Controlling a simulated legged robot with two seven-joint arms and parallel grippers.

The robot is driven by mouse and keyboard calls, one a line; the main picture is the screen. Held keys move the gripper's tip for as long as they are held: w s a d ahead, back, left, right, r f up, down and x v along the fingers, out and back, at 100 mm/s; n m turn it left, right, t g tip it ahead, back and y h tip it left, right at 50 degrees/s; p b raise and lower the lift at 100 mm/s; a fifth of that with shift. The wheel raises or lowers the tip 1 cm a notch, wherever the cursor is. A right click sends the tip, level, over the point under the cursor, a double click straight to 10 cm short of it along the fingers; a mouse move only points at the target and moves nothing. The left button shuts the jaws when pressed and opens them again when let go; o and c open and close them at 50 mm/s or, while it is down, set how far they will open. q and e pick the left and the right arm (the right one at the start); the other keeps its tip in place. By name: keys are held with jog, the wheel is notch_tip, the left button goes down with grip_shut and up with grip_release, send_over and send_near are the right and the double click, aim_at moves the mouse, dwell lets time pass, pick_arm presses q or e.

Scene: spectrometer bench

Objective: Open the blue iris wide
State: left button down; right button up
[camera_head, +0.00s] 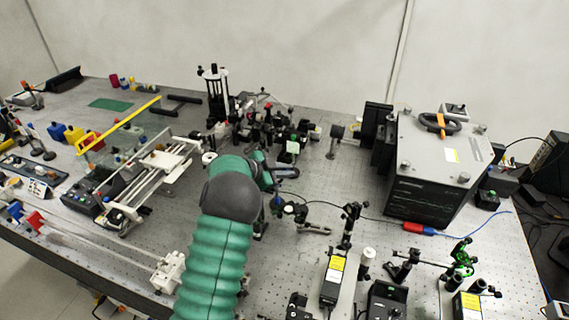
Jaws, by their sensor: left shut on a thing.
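My left arm, green with a dark grey joint, reaches up from the bottom middle. My left gripper (287,172) is at its far end, low among the optics in the middle of the bench. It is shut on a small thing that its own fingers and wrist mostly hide. A small blue part, which looks like the blue iris (277,203), shows just below the gripper, beside my wrist. How wide its opening is cannot be seen. My right gripper is out of view.
Crowded optics mounts (285,125) stand just behind the gripper. A large black-and-grey instrument box (430,180) stands to the right. A white rail frame (155,180) lies to the left. Posts and yellow-labelled boxes (333,278) stand at the front right. Some bare bench (350,190) lies right of the gripper.

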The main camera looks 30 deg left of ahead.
pick_arm(q)
jog(key=shift+a+f, duration=0.15)
jog(key=shift+f, duration=0.05)
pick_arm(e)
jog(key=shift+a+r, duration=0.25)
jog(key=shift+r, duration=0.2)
pick_arm(q)
jog(key=c, duration=1.5)
grip_release()
jog(key=shift+o, duration=0.2)
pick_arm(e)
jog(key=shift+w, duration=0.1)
pick_arm(q)
jog(key=b+v, duration=0.1)
jog(key=v, duration=1.5)
jog(key=shift+r, duration=0.35)
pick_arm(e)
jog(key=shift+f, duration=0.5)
pick_arm(q)
jog(key=shift+s, duration=0.15)
